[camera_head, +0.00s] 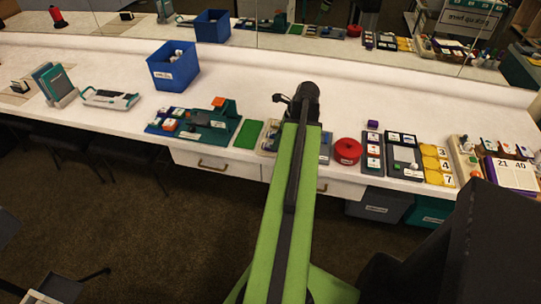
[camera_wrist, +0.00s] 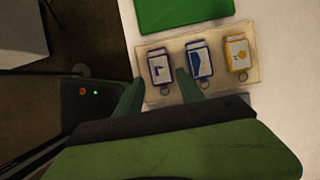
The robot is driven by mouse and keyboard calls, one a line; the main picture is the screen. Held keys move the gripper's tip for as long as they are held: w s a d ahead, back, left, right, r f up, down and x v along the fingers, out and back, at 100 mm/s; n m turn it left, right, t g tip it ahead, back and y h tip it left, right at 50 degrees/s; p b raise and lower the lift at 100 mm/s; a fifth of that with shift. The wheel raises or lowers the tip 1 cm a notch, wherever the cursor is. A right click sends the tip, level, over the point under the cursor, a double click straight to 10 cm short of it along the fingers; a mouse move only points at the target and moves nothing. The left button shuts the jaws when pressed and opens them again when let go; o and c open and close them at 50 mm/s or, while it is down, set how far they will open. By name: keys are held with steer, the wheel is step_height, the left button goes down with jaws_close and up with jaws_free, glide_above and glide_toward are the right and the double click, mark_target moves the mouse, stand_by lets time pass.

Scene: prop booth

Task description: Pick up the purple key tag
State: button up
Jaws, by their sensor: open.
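The purple key tag (camera_wrist: 159,66) is white with a purple frame and a metal ring at its lower end. It lies at the left end of a beige tray (camera_wrist: 220,79) in the wrist view. A blue key tag (camera_wrist: 198,58) lies in the middle and a yellow key tag (camera_wrist: 238,52) at the right. My gripper (camera_wrist: 159,76) is open, its two green fingers to either side of the purple tag in the picture. The right finger shows between the purple and blue tags. No contact is visible. In the head view, my gripper (camera_head: 305,100) and arm hide most of the tray (camera_head: 268,140).
A green mat (camera_head: 248,133) lies left of the tray. A red round container (camera_head: 347,151) stands to the right, with dark trays (camera_head: 402,172) beyond. A blue bin (camera_head: 173,65) stands back left. The white counter is clear behind my gripper.

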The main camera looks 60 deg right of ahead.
steer(key=b+x, duration=0.1)
steer(key=x, duration=0.2)
steer(key=shift+r, duration=0.15)
jaws_close()
steer(key=shift+r, duration=0.1)
